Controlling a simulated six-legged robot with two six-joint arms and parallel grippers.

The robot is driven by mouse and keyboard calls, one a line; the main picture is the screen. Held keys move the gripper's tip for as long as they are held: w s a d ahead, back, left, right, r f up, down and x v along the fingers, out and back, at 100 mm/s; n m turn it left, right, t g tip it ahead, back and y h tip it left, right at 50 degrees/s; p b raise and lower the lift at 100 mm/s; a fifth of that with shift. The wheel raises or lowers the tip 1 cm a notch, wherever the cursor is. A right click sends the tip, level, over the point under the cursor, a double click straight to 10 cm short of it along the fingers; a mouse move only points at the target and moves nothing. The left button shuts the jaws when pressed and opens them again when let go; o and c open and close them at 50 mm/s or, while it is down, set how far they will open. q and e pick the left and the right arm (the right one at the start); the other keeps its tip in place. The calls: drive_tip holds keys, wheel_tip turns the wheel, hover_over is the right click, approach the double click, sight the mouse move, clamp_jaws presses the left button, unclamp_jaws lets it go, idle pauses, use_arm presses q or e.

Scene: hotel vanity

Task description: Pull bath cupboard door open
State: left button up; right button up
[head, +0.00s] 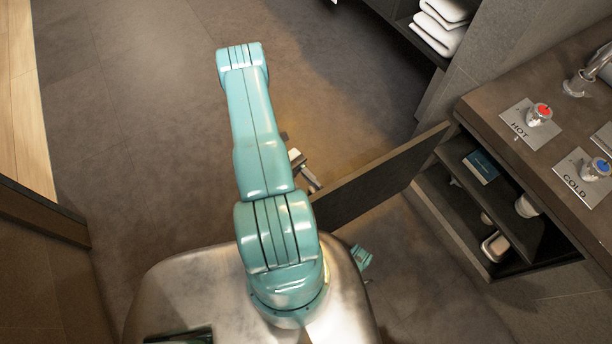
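The cupboard door (375,180) is a dark panel. It stands swung well out from the vanity cupboard (462,212), whose inside shows at the right. A teal arm, apparently my right, rises from my base and bends over beside the door's free edge. Small metallic and dark parts (304,170) show between this arm and that edge. They may be the gripper or the door handle; I cannot tell which. The arm hides most of that spot, so whether the fingers touch or hold the door is not visible. My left gripper is not in view.
Inside the cupboard are a dark blue box (480,166) and several pale items. The counter (485,108) above carries a hot tap knob (539,113), a cold tap knob (595,169) and a faucet (587,72). Towels (440,28) lie on a back shelf. Floor (150,120) is clear at left.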

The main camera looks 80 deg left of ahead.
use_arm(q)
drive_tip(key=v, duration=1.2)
